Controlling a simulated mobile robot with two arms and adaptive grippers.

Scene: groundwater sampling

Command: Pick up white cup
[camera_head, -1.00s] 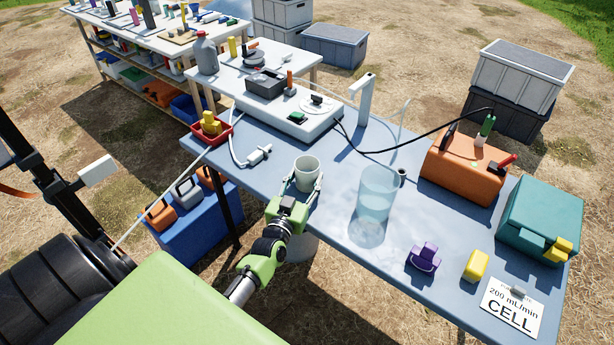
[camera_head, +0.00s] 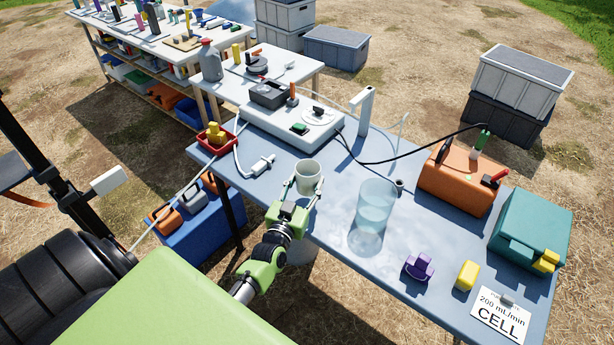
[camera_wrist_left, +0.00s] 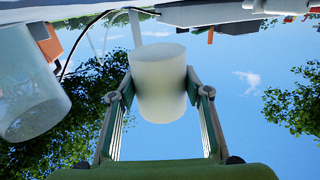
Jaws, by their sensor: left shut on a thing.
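The white cup (camera_head: 308,176) is upright at the near edge of the blue table (camera_head: 330,232). My left gripper (camera_head: 306,190) is shut on it, with one finger on each side. In the left wrist view the cup (camera_wrist_left: 158,84) sits between the two fingers of my left gripper (camera_wrist_left: 160,100). I cannot tell from the head view whether the cup's base touches the table. My right gripper is not in view.
A clear cylinder (camera_head: 374,208) stands to the right of the cup. A white fitting with a tube (camera_head: 262,164) lies to its left. Purple (camera_head: 418,267) and yellow (camera_head: 466,275) pieces, an orange case (camera_head: 460,180) and a teal case (camera_head: 530,225) are farther right.

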